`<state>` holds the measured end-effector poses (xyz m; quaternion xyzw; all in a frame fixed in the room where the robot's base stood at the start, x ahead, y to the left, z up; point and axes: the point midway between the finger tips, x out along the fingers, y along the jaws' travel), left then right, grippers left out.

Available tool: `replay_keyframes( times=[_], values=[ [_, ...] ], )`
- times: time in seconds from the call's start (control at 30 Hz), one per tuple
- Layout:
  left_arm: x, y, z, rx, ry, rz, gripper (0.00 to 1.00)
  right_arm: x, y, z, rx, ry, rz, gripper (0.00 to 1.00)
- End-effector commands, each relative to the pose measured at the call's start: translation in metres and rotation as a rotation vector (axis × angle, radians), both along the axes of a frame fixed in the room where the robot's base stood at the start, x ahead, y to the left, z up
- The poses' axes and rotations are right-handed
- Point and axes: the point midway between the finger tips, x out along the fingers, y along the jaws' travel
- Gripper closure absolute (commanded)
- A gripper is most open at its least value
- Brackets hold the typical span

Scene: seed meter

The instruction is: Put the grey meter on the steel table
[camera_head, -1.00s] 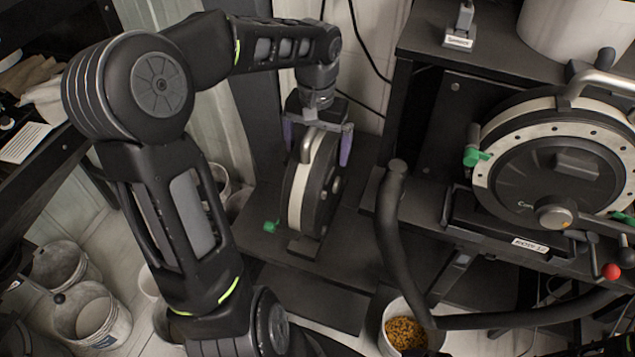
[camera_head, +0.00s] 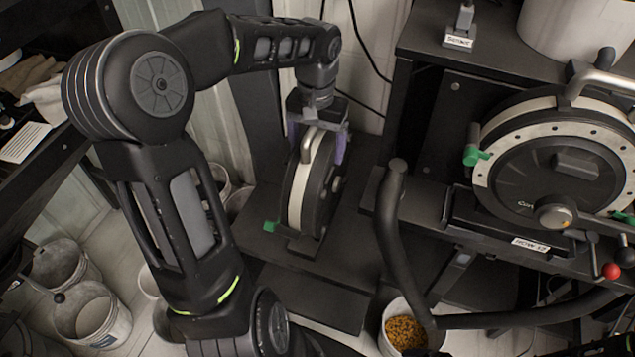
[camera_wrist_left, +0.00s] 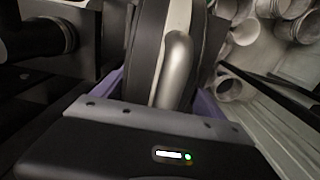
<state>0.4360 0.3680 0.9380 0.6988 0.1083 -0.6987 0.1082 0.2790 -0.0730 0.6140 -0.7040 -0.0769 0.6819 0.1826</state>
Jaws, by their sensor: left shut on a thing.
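A round meter (camera_head: 299,190) with a pale grey rim, dark sides and a metal handle on top stands upright on a low dark bench (camera_head: 270,242), left of centre in the head view. My left gripper (camera_head: 316,140) is above it, pointing down, with its purple fingers on either side of the upper part, shut on it. In the left wrist view, the meter's rim and silver handle (camera_wrist_left: 174,68) fill the space between the fingers. A surface that is clearly the steel table cannot be made out. My right gripper does not show.
A second round meter (camera_head: 558,165) is mounted on a dark rack at right, above a "ROW 12" label (camera_head: 530,245). A thick black hose (camera_head: 388,225) curves between the meters. A bucket of yellow grain (camera_head: 404,332) stands below. Grey buckets (camera_head: 90,315) stand on the floor at left.

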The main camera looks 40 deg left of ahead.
Motion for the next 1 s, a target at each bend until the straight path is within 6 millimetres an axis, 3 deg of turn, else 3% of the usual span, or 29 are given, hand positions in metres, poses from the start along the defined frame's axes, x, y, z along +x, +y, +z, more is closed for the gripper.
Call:
replay_keyframes(
  times=[0.53,1.0],
  values=[
    [0.0,0.0,0.0,0.0,0.0,0.0,0.91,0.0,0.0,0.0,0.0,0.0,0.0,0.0],
    [0.003,0.001,0.016,0.004,-0.01,0.0,0.91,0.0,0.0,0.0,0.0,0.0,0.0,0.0]
  ],
)
